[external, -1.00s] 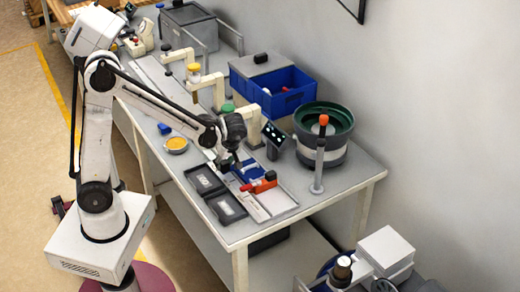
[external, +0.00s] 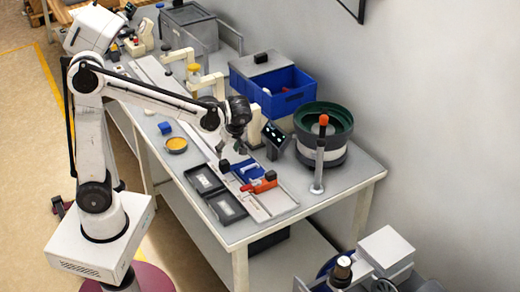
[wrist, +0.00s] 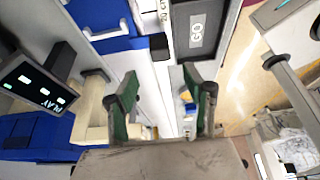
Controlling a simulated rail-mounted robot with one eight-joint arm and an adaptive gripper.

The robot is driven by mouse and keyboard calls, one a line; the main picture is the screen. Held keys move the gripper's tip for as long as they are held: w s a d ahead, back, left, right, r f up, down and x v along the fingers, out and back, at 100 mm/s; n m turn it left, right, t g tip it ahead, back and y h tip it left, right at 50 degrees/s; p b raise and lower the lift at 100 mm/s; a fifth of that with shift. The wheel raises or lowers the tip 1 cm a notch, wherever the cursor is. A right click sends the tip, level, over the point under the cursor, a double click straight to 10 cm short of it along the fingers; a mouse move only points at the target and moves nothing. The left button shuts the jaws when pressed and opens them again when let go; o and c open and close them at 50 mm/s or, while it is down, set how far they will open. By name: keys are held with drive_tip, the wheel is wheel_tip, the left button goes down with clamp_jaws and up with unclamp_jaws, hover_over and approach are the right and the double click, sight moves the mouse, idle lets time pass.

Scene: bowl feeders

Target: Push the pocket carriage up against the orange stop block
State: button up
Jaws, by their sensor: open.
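The blue pocket carriage (external: 245,171) sits on the long pale rail on the bench, with a white handle-like part on top and a black block (external: 224,166) at its left end. In the wrist view the carriage (wrist: 98,14) is at the top left, with the black block (wrist: 158,46) at its edge. The orange stop block (external: 265,183) is just right of the carriage; I cannot tell whether they touch. It does not show in the wrist view. My gripper (external: 236,150) is open and empty above the rail, near the carriage's black-block end. Its green-padded fingers (wrist: 160,78) stand apart.
Two dark trays (external: 204,180) lie along the bench's front edge. A dark display panel (external: 274,135) and a green-topped bowl feeder (external: 324,120) stand behind the rail. Cream posts (external: 253,126) and a blue bin (external: 285,92) are also behind. A yellow dish (external: 176,145) lies at the front left.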

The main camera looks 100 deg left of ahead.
drive_tip(key=shift+v, duration=1.3)
drive_tip(key=s+d+m+t+h, duration=0.1)
drive_tip(key=s+d+m+t, duration=0.1)
drive_tip(key=d+m, duration=0.7)
drive_tip(key=s+d+m+t+h+p, duration=0.1)
drive_tip(key=s+d+m+t, duration=0.1)
drive_tip(key=d+m+t, duration=0.3)
drive_tip(key=s+d+m+t+h, duration=0.1)
drive_tip(key=s+d+m+t, duration=0.2)
drive_tip(key=d+m, duration=1)
drive_tip(key=shift+d+r+p, duration=0.35)
drive_tip(key=shift+d, duration=0.55)
drive_tip(key=shift+s, duration=0.1)
